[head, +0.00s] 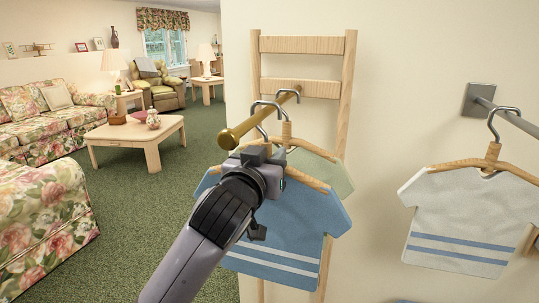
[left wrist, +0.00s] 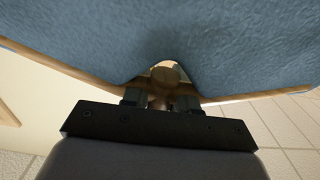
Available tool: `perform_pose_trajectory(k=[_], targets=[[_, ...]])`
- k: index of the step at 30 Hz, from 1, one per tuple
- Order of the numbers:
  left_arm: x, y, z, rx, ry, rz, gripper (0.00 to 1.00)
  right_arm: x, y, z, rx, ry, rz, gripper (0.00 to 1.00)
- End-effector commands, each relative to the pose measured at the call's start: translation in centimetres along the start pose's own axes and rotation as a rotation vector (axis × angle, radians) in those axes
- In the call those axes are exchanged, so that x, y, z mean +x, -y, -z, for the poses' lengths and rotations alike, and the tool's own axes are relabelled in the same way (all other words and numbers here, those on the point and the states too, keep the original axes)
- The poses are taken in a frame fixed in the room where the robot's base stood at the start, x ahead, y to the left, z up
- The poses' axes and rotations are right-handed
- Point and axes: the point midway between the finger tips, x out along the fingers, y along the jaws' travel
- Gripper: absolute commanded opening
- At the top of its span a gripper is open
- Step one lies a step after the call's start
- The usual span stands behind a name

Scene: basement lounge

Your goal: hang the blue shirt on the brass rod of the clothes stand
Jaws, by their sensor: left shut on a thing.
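The blue shirt (head: 275,228) with white stripes is on a wooden hanger. My left gripper (head: 262,156) is shut on the hanger's neck, just under its metal hook. The brass rod (head: 245,127) sticks out from the wooden clothes stand (head: 345,110) and ends in a round knob. The blue shirt's hook (head: 262,106) shows at the rod, its curve above it; I cannot tell whether it rests there. In the left wrist view the shirt (left wrist: 80,50) fills the top and my fingers (left wrist: 160,102) are at the hanger's middle. My right gripper is not in view.
A pale green shirt (head: 335,172) hangs on the rod behind the blue one. To the right, a white shirt with blue stripes (head: 460,215) hangs from a grey wall rail (head: 510,117). A coffee table (head: 135,132) and floral sofas (head: 45,115) stand at the left, with open carpet between.

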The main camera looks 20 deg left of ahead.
Motion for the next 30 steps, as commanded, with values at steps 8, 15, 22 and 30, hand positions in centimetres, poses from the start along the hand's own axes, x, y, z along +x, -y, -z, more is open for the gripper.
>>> perform_pose_trajectory(k=[8, 15, 22, 30], targets=[[0.0, 0.0, 0.1, 0.000, -0.002, 0.000, 0.34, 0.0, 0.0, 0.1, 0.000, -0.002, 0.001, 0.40], [0.0, 0.0, 0.0, 0.000, -0.001, 0.000, 0.57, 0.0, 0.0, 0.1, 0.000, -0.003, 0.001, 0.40], [-0.5, 0.0, -0.1, -0.001, 0.000, -0.001, 0.57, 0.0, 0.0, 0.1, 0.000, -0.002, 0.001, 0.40], [-3.7, 0.0, -0.1, -0.002, -0.001, -0.001, 0.57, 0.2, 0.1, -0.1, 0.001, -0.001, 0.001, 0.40]])
